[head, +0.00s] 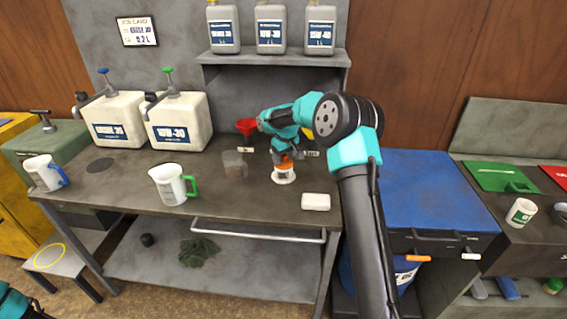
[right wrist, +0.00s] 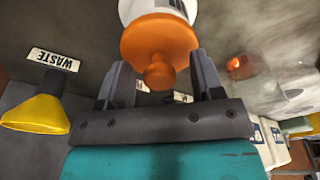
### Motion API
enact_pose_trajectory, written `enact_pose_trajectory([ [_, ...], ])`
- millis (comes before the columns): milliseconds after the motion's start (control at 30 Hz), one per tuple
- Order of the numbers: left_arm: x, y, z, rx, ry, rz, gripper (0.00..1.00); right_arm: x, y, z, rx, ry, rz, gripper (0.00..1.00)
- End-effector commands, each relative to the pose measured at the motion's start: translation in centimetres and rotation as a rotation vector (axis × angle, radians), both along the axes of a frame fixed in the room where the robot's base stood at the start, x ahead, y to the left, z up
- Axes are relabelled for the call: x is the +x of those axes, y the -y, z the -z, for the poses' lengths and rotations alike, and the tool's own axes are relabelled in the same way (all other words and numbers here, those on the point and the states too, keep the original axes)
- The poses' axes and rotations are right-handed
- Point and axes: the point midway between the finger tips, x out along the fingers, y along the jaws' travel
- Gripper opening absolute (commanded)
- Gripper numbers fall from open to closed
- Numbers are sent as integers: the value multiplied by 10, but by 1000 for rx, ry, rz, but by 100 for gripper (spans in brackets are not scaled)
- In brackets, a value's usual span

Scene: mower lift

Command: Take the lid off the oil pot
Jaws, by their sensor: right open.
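The oil pot (head: 284,177) is a small white pot with an orange lid (head: 285,165), standing on the workbench right of centre. In the right wrist view the orange lid (right wrist: 158,42) and its round knob (right wrist: 159,74) are close up, above the white pot body (right wrist: 150,9). My right gripper (head: 285,157) is at the lid from above. In the right wrist view the open gripper (right wrist: 162,75) has one finger on each side of the knob, with gaps between. My left gripper is out of view; only a bit of my left arm shows at bottom left.
A clear cup (head: 234,164) stands left of the pot, and a white block (head: 316,201) lies at its front right. A red funnel (head: 246,126) is behind. A green-handled jug (head: 172,184) and oil containers (head: 180,122) stand further left. A yellow funnel (right wrist: 38,112) shows in the right wrist view.

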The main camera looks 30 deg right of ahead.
Motion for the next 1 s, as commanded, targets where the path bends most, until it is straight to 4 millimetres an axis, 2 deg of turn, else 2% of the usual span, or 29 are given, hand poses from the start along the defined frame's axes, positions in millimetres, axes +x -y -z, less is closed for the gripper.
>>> enact_pose_trajectory([
  [500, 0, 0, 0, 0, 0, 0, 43, 0, 0, 2, 0, 1, 1, 61],
  [1000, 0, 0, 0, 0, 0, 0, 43, 0, 0, 2, 0, 1, 1, 13],
])
